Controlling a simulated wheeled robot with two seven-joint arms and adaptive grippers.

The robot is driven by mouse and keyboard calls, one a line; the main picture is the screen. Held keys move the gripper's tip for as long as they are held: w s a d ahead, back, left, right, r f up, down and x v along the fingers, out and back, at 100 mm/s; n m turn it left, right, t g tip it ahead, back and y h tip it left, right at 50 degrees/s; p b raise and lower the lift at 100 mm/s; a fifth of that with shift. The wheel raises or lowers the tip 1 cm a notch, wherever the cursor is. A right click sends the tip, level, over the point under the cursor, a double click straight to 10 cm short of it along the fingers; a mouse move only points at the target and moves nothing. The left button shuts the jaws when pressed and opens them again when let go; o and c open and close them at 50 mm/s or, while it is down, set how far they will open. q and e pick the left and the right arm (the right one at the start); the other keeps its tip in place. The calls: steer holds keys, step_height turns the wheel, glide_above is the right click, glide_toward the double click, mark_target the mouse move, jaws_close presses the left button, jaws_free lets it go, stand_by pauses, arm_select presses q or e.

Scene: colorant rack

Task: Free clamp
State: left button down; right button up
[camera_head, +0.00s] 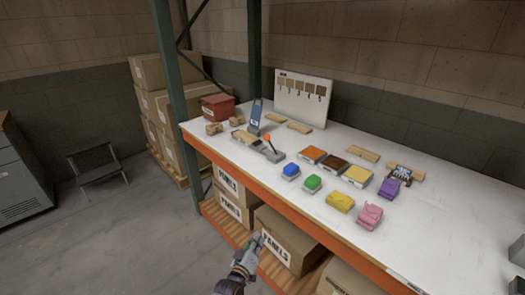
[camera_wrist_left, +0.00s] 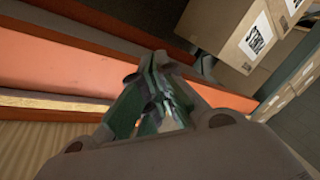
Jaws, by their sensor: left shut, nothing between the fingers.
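A grey clamp (camera_head: 272,154) with an orange-red knob on its lever sits on the white table, toward its left part. A light wooden panel (camera_head: 243,137) lies at its left end; whether the clamp presses on it is too small to tell. My left gripper (camera_head: 258,238) is low in front of the table, below its orange front edge and before a cardboard box. It is shut and empty, well apart from the clamp. In the left wrist view its fingers (camera_wrist_left: 160,90) are together, near an orange beam. My right gripper is not in view.
The white table (camera_head: 440,235) has an orange front beam (camera_head: 330,235). Blue (camera_head: 291,171), green (camera_head: 312,183), yellow (camera_head: 340,202), pink (camera_head: 369,215) and purple (camera_head: 388,188) items stand right of the clamp. A red box (camera_head: 217,107) is at the left end. Boxes (camera_head: 290,238) fill the shelf below.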

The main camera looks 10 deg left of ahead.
arm_select(q)
steer(key=a+r+n+t+y, duration=0.2)
steer(key=r+n+t, duration=0.1)
steer(key=r+n, duration=0.4)
steer(key=a+r+n+t+y, duration=0.2)
steer(key=r+n, duration=0.5)
steer(key=r, duration=0.5)
steer(key=shift+w+a+r+n+t, duration=0.2)
steer(key=shift+r+n+t, duration=0.15)
steer(key=shift+t, duration=0.15)
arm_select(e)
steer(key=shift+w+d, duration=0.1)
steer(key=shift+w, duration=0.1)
